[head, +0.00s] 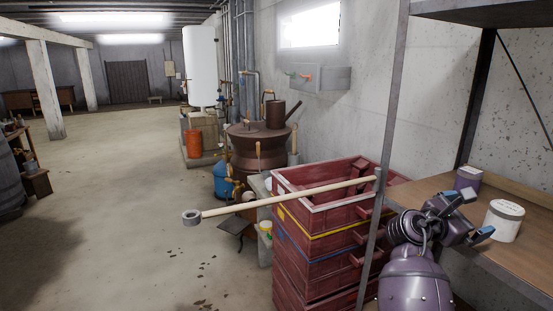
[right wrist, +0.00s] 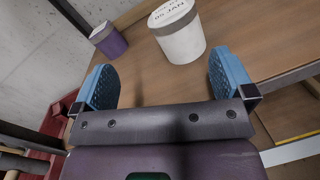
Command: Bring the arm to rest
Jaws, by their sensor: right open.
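My right gripper (head: 469,215) is at the lower right of the head view, at the wooden shelf (head: 420,190). In the right wrist view its two blue fingers (right wrist: 165,82) are wide apart with nothing between them. My left gripper is not in view.
A pale beam (head: 280,197) with a ring at its left end reaches out past the shelf's metal post (head: 382,140). Stacked red crates (head: 310,235) stand below it. A copper vessel (head: 258,150) is behind. Open floor (head: 130,190) lies to the left.

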